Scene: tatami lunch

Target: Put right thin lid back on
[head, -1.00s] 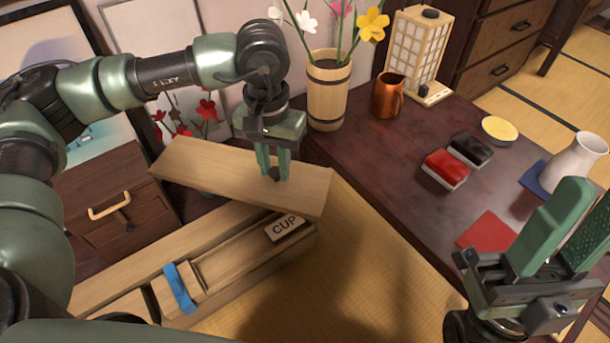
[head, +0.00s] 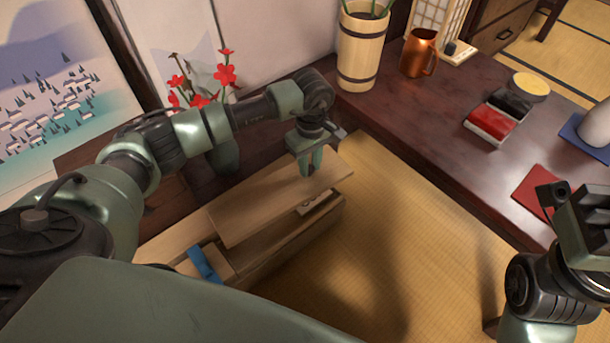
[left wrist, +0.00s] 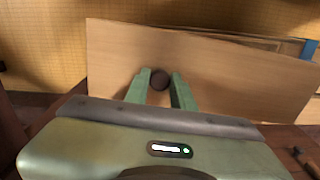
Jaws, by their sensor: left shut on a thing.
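The thin wooden lid (head: 270,200) is a flat pale board in the head view. My left gripper (head: 311,173) is shut on the lid's small dark knob, which shows between the fingers in the left wrist view (left wrist: 160,79). The lid hangs over the long wooden box (head: 290,244), set at a slight angle to it, and covers much of its top. I cannot tell whether lid and box touch. A blue band (head: 203,264) and part of the CUP label (head: 318,202) stay visible. My right gripper (head: 585,225) is at the right edge, its fingers not clearly shown.
A dark low table (head: 440,110) stands at the right, with a wooden vase (head: 361,50), a copper mug (head: 419,53), a red block (head: 490,124) and a red square (head: 536,192). The tatami floor (head: 400,230) between box and table is clear.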

